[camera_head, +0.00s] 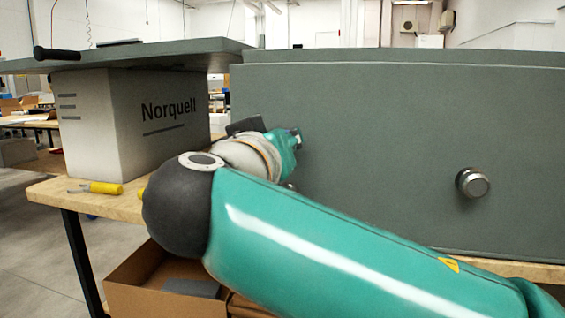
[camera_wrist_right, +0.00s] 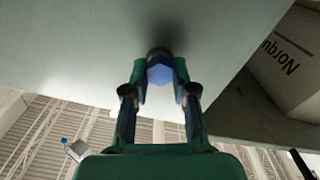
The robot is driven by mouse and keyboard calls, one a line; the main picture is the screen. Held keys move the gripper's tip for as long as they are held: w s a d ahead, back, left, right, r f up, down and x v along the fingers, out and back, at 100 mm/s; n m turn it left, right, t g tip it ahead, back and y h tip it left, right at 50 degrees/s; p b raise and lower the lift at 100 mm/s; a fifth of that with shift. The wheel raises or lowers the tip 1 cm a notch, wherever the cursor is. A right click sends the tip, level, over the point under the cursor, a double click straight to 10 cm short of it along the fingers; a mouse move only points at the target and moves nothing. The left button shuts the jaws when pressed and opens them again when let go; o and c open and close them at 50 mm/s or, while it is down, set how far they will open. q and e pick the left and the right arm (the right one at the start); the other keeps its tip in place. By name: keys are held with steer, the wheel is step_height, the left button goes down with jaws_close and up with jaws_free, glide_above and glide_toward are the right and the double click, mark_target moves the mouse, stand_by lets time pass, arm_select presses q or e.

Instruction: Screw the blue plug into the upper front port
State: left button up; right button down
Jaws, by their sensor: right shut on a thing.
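The blue plug (camera_wrist_right: 160,74) has a hexagonal head and sits between the fingertips of my right gripper (camera_wrist_right: 160,82) in the right wrist view. Behind the plug is a dark round port or collar (camera_wrist_right: 158,52) on the grey analyser panel (camera_wrist_right: 80,45). The plug is at this port; how deep it sits cannot be told. In the head view my right gripper (camera_head: 292,139) is against the left part of the panel (camera_head: 390,120), and the plug is hidden there. My left gripper is in neither view.
A silver round fitting (camera_head: 473,183) sticks out of the panel at right. A white Norquell box (camera_head: 140,125) stands left on the wooden bench (camera_head: 50,193), with a yellow-handled tool (camera_head: 103,188) before it. An open cardboard box (camera_head: 130,285) is below.

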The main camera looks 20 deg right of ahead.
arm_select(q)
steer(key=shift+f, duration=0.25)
arm_select(e)
steer(key=m, duration=0.4)
steer(key=shift+a, duration=0.1)
steer(key=c, duration=1.1)
jaws_free()
steer(key=shift+o, duration=0.2)
arm_select(q)
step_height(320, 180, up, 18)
steer(key=p, duration=1.8)
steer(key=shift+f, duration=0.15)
arm_select(e)
steer(key=n, duration=2.4)
steer(key=shift+d+f, duration=0.1)
steer(key=shift+d, duration=0.1)
